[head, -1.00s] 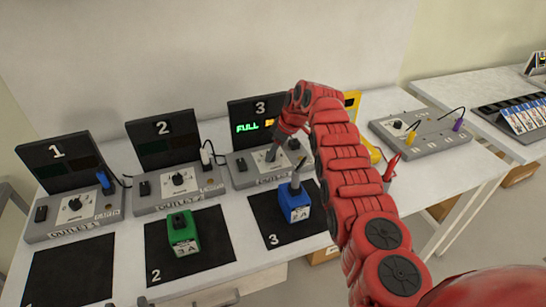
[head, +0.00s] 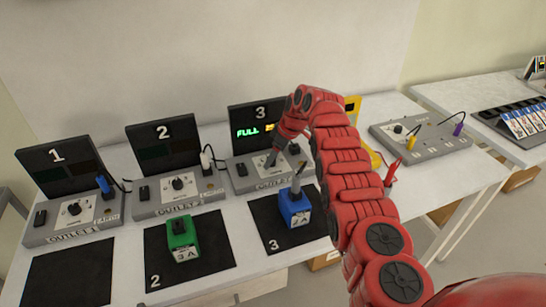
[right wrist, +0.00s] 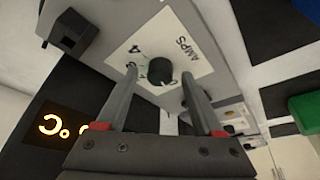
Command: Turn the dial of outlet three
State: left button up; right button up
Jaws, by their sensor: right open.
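Outlet three (head: 243,183) is a grey box with a black display (head: 243,115) marked 3 behind it. The display shows green FULL and an orange reading partly hidden by my arm. My right gripper (head: 271,160) is over the outlet's face, covering the dial in the head view. In the right wrist view the dial (right wrist: 160,73) is a black round knob on a white AMPS plate (right wrist: 150,45). The open fingers of the right gripper (right wrist: 160,70) stand on either side of it; I cannot tell whether they touch it. My left gripper is not in view.
Outlets one (head: 72,217) and two (head: 178,195) stand to the left. A green block (head: 182,238) sits on mat 2, and a blue block (head: 294,206) on mat 3 close in front of outlet three. A grey box with plugs (head: 425,140) is at right.

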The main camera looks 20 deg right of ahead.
jog(key=shift+s+d+r, duration=0.1)
jog(key=shift+d+r, duration=0.1)
jog(key=shift+r, duration=0.35)
jog(key=b+v, duration=0.2)
jog(key=v, duration=1.4)
jog(key=shift+s, duration=0.1)
